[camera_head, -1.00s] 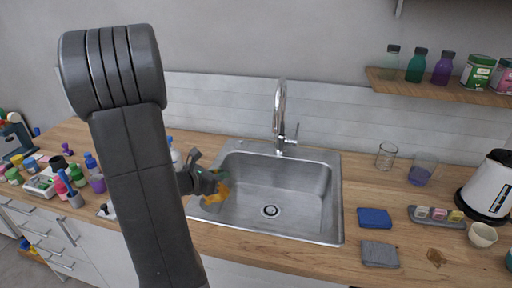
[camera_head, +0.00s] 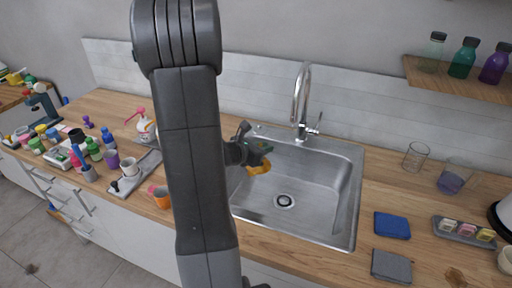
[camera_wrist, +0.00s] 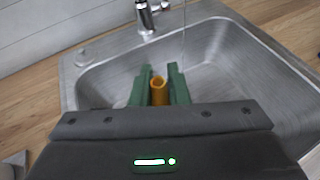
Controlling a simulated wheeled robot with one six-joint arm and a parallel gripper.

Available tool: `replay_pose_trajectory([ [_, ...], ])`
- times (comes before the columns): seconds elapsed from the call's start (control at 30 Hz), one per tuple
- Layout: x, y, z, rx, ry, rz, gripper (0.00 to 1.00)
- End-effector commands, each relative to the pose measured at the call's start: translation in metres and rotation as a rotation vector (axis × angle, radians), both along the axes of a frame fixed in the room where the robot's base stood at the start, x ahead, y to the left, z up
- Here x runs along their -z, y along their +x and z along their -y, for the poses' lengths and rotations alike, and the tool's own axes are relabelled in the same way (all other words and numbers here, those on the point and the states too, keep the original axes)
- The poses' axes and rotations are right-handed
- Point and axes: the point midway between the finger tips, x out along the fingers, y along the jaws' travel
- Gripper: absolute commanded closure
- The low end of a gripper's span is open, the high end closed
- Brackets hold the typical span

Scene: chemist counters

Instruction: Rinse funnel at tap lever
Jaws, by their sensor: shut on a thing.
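The orange-yellow funnel (camera_head: 258,168) is held in my gripper (camera_head: 264,156) over the left back part of the steel sink (camera_head: 350,205). In the wrist view the funnel (camera_wrist: 158,92) stands between the two green fingers of my gripper (camera_wrist: 159,88), which are shut on it. The chrome tap (camera_head: 304,85) rises behind the sink, with its spout arched over the basin. The tap lever (camera_head: 317,126) sticks out at the right of its base. The funnel is left of the tap and apart from it. A thin pale vertical line beside the tap in the wrist view may be water.
A blue sponge (camera_head: 392,225) and a grey cloth (camera_head: 391,266) lie right of the sink. A glass beaker (camera_head: 415,158) and a tumbler (camera_head: 454,178) stand behind them. Bottles and cups crowd the counter to the left. A wooden shelf (camera_head: 455,82) hangs at upper right.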

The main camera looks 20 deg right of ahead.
Motion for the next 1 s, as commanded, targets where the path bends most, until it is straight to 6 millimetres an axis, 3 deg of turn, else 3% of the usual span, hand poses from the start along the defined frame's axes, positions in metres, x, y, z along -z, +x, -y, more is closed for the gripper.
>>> replay_pose_trajectory([
  [0.7, 0.018, 0.004, 0.072, 0.004, 0.000, 0.002, 1.00],
  [1.0, 0.021, 0.005, 0.093, 0.002, 0.002, 0.001, 1.00],
])
